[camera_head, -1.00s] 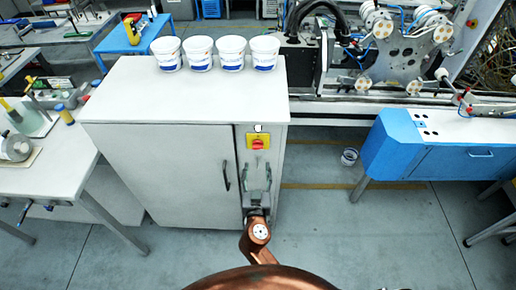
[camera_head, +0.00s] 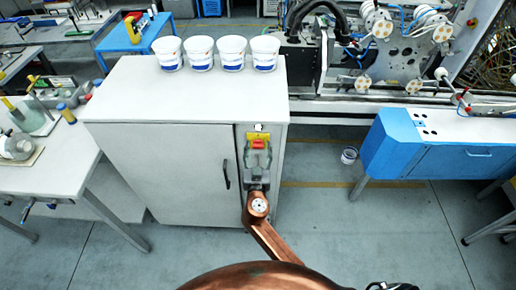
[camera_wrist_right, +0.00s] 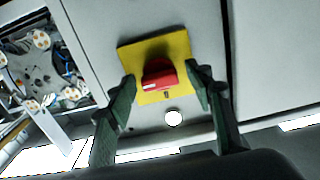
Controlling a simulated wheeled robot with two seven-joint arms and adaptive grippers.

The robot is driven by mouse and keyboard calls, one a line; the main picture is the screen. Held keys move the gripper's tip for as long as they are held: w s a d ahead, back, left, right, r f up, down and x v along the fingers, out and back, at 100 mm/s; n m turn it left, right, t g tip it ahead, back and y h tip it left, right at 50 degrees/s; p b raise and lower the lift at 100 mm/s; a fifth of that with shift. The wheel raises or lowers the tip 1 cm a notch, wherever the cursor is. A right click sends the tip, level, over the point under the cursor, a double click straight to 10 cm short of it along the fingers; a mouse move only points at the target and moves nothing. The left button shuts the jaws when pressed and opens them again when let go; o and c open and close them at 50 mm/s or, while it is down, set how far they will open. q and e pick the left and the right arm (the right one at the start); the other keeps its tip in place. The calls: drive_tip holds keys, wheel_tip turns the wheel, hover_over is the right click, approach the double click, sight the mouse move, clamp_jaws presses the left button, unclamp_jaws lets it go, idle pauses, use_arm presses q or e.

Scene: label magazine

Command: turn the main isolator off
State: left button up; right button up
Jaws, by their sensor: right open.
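The main isolator is a red rotary handle (camera_wrist_right: 159,74) on a yellow plate (camera_wrist_right: 178,46), on the narrow right part of the grey cabinet's front. In the head view the red handle (camera_head: 259,144) shows just beyond my right gripper (camera_head: 258,150). In the right wrist view my right gripper (camera_wrist_right: 163,84) is open, one finger on each side of the handle. A gap shows between each finger and the red handle; whether the fingertips are level with it in depth I cannot tell. My left gripper is not in view.
The grey cabinet (camera_head: 160,165) has a black door handle (camera_head: 227,176) left of the isolator. Several white tubs (camera_head: 200,53) stand on its top. A workbench (camera_head: 45,170) is at left, a blue unit (camera_head: 440,160) at right. The floor between cabinet and blue unit holds one small tub (camera_head: 349,156).

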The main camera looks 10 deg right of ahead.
drive_tip(key=shift+c, duration=0.3)
drive_tip(key=c, duration=1.1)
drive_tip(key=shift+n, duration=0.3)
drive_tip(key=n, duration=0.2)
drive_tip(key=shift+n+b, duration=0.3)
drive_tip(key=n, duration=0.3)
drive_tip(key=shift+n, duration=0.3)
drive_tip(key=n+p, duration=0.1)
drive_tip(key=n, duration=0.4)
drive_tip(key=shift+p, duration=0.3)
drive_tip(key=n+p, duration=0.2)
drive_tip(key=n, duration=0.4)
drive_tip(key=shift+a, duration=0.1)
drive_tip(key=shift+f, duration=0.1)
